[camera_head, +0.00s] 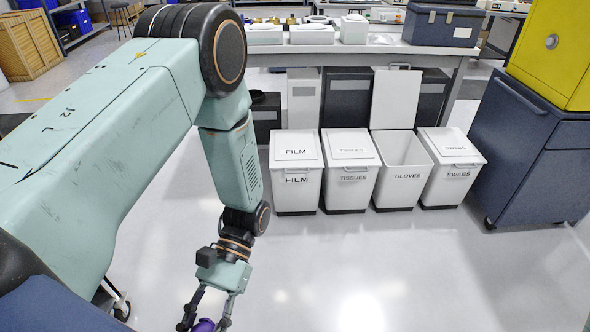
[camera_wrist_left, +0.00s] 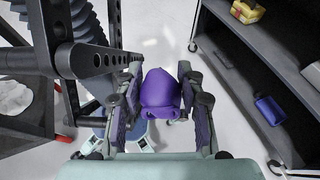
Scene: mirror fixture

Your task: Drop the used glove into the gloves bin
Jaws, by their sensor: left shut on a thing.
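The used glove is a crumpled purple thing in the left wrist view (camera_wrist_left: 160,92), between the fingers of my left gripper (camera_wrist_left: 160,112). In the head view my left gripper (camera_head: 205,322) is at the bottom edge, with a bit of the purple glove (camera_head: 205,326) showing between its fingers. The gripper is shut on the glove and holds it in front of the bins. The gloves bin (camera_head: 401,172) is white, labelled GLOVES, with its lid (camera_head: 396,97) raised upright. It stands to the right of and beyond the gripper. My right gripper is not in view.
The film bin (camera_head: 297,188) and tissues bin (camera_head: 347,190) are left of the gloves bin, the swabs bin (camera_head: 452,183) right of it, all three lidded. A dark blue cabinet (camera_head: 525,160) stands at the right. The floor (camera_head: 370,265) before the bins is clear.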

